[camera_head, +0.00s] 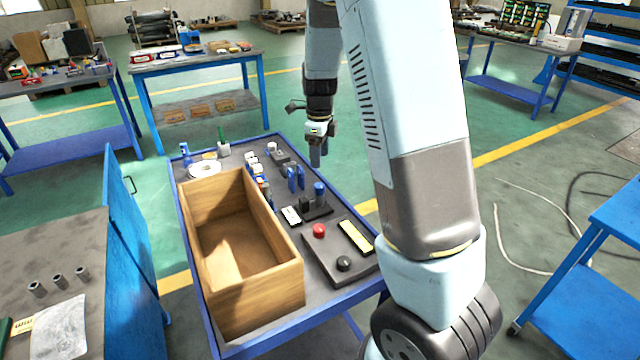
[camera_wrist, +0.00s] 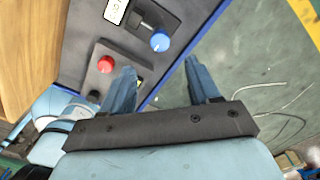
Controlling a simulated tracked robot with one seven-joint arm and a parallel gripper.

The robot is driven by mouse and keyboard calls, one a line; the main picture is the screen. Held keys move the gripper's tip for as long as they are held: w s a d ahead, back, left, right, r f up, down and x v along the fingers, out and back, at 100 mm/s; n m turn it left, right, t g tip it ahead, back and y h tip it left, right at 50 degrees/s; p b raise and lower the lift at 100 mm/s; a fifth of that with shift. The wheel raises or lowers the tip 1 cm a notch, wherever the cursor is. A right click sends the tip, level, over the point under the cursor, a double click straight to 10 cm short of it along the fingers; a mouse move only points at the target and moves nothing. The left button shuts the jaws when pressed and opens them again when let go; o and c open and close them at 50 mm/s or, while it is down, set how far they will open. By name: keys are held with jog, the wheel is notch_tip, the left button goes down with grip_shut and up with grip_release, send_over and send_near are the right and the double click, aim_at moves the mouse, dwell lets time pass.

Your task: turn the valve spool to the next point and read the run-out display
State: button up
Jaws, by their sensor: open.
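A black fixture (camera_head: 318,211) with a blue knob (camera_head: 319,190) stands on the blue-framed table. In the wrist view the knob (camera_wrist: 160,41) sits at the end of a short metal part (camera_wrist: 147,22), perhaps the valve spool. A small white display (camera_head: 291,215) lies beside the fixture; it also shows at the top of the wrist view (camera_wrist: 116,10), its reading too small to make out. My gripper (camera_head: 317,158) hangs above the far right side of the table. In the wrist view my gripper (camera_wrist: 160,67) is open and empty, apart from the knob.
An open wooden box (camera_head: 215,290) fills the table's left side. A dark panel (camera_head: 333,262) with a red button (camera_head: 319,230), a black knob (camera_head: 344,264) and a yellow strip (camera_head: 355,237) lies at the near right. Two blue uprights (camera_head: 296,178) and small parts stand behind the fixture.

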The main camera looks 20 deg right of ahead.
aim_at(320, 185)
notch_tip(320, 185, down, 11)
jog(key=shift+r, duration=0.15)
jog(key=shift+c, duration=0.2)
jog(key=c, duration=1)
